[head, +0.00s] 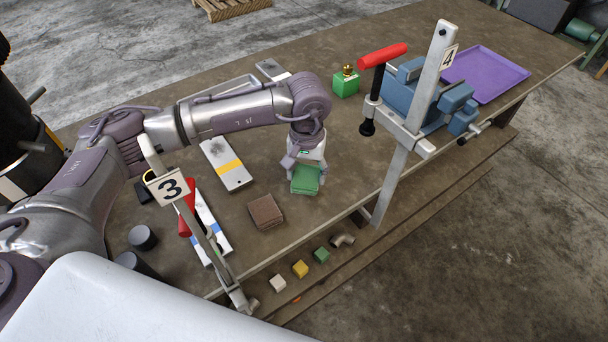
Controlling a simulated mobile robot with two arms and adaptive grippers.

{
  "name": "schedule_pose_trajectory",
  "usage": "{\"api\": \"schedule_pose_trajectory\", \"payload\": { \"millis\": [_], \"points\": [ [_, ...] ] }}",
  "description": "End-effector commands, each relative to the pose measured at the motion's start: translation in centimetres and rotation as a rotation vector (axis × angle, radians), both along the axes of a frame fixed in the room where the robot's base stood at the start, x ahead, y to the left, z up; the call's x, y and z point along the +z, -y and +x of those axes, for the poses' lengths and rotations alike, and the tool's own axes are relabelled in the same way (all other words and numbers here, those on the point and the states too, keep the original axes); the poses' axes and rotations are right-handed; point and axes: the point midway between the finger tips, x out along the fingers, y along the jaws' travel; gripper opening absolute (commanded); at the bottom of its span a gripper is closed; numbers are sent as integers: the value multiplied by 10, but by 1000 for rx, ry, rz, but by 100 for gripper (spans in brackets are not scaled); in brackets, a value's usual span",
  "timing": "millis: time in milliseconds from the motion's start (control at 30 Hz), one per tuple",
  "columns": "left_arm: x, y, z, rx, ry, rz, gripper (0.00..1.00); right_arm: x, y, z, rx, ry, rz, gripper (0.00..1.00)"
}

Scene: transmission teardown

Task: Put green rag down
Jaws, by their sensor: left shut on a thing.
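The green rag (305,181) is a small folded square near the middle of the workbench (340,215), toward its front edge. My left gripper (305,168) points down over the rag and is shut on it. The gripper body hides the back of the rag. I cannot tell whether the rag touches the bench top. My right gripper is not in the head view.
A brown folded rag (266,212) lies to the left. A clamp marked 3 (205,230) and a clamp marked 4 (415,125) stand at the front edge. Bare bench surrounds the green rag.

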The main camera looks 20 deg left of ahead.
Motion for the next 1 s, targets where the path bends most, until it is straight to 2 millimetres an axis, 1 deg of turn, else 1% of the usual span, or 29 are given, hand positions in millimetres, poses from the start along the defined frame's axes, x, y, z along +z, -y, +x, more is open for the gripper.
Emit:
{"api": "schedule_pose_trajectory", "payload": {
  "millis": [33, 100, 200, 300, 433, 600, 833, 867, 900, 1000],
  "points": [
    [-1, -4, 1, 0, -1, 0, 34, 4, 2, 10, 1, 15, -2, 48],
    [-5, -6, 2, 0, -2, 1, 34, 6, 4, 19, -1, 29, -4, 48],
    [-15, -6, 2, 0, -5, 1, 34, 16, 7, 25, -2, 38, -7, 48],
    [-30, -6, 1, 1, -5, 1, 34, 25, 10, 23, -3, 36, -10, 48],
    [-43, -6, 2, 0, -1, 1, 34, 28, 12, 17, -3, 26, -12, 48],
    [-45, -6, 2, -1, 0, 0, 34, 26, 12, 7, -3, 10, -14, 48],
    [-49, -6, 3, 0, 0, 0, 34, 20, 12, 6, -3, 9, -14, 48],
    [-48, -6, 3, 0, 0, 0, 65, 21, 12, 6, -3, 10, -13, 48],
    [-47, -6, 3, 0, 0, 1, 71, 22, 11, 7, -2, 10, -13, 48],
    [-47, -6, 2, 0, 0, 0, 87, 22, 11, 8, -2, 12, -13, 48]
  ]
}}
